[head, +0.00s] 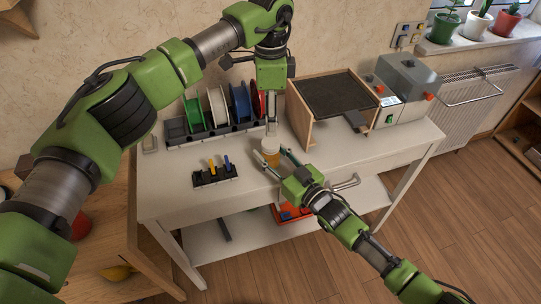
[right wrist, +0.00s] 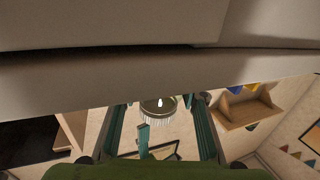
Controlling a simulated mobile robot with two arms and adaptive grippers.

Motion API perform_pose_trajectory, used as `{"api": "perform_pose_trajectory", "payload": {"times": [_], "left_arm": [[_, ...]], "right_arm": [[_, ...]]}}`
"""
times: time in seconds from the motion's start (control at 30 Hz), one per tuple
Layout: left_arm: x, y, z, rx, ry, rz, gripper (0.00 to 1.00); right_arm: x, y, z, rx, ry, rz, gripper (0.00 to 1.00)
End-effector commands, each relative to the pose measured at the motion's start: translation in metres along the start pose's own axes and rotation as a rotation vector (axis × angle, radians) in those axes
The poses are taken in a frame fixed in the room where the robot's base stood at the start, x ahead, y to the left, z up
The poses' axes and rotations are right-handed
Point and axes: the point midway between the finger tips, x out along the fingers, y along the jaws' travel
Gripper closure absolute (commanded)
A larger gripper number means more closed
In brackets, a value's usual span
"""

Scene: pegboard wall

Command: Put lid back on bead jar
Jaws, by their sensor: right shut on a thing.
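The bead jar (head: 270,146) is a small amber jar with a pale top. My left gripper (head: 271,129) points straight down right above the jar. Its fingers are too small to tell whether they are open or shut. I cannot tell whether the lid is in it or on the jar. The right wrist view shows the teal fingers of my right gripper (right wrist: 168,112).
Several coloured spools (head: 216,107) stand on a rack behind. A small black holder (head: 215,178) with coloured pieces is left of the jar. A wooden box with a dark panel (head: 338,92) and a grey machine (head: 408,82) stand to the right. The table's right front is clear.

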Motion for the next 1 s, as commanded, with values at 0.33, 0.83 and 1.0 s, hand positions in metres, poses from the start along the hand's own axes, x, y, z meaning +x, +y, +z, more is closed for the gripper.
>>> {"api": "perform_pose_trajectory", "payload": {"times": [0.33,0.83,1.0], "left_arm": [[0.0,0.0,0.0,-0.269,0.0,0.0,0.52],[0.011,0.0,0.0,-0.277,-0.001,0.001,0.52],[0.037,0.001,0.0,-0.277,-0.001,0.003,0.52]], "right_arm": [[0.0,0.0,0.001,0.0,-0.001,0.0,1.0],[0.0,0.0,0.001,0.0,-0.001,0.0,1.0],[0.0,0.0,0.001,0.0,-0.001,0.0,1.0]]}}
